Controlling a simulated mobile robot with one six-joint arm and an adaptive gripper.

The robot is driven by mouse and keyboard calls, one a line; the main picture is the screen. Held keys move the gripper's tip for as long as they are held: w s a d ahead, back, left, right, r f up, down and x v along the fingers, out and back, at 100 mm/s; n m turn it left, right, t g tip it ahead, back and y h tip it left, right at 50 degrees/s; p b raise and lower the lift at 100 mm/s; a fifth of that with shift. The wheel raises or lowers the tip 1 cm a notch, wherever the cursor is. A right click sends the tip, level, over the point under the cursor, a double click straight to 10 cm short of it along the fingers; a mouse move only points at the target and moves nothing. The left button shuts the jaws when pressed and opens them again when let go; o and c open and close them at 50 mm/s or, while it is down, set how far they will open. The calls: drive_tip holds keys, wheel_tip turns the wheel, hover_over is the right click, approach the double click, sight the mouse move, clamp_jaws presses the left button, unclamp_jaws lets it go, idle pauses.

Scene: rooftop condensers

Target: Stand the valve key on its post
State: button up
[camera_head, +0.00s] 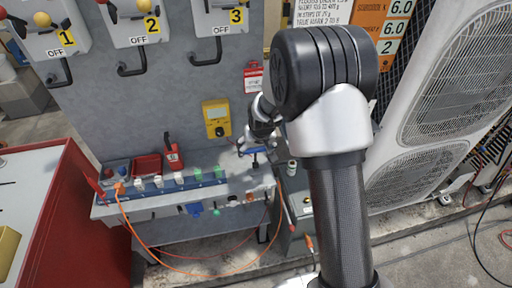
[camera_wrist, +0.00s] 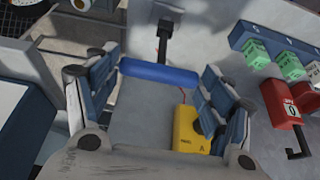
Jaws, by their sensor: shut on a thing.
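The valve key has a blue crossbar handle (camera_wrist: 160,73) and a dark shaft with a thicker black end (camera_wrist: 165,35). My gripper (camera_wrist: 160,68) is shut on the blue handle, with one blue-padded finger at each end of the bar. In the head view, my gripper (camera_head: 256,142) is partly hidden behind my arm. The blue handle (camera_head: 249,151) shows there, with the black end pointing down over the right end of the grey shelf. I cannot identify the post for certain in either view.
A grey shelf (camera_head: 150,209) carries a blue rail with white and green blocks and a red padlock-like block (camera_head: 174,157). A yellow meter (camera_head: 216,118) is on the panel behind. An orange cable (camera_head: 150,250) loops below. A red cabinet (camera_head: 75,220) stands left, condensers (camera_head: 450,100) right.

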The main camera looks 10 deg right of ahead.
drive_tip(key=shift+f+b, duration=0.85)
drive_tip(key=shift+f, duration=0.1)
idle(1.2)
drive_tip(key=o, duration=1.4)
drive_tip(key=shift+r, duration=0.1)
drive_tip(key=s+r, duration=1.9)
drive_tip(key=r, duration=0.3)
drive_tip(key=s, duration=0.5)
drive_tip(key=s+r, duration=0.1)
drive_tip(key=s, duration=1)
drive_tip(key=shift+s+r, duration=0.15)
drive_tip(key=shift+r, duration=0.15)
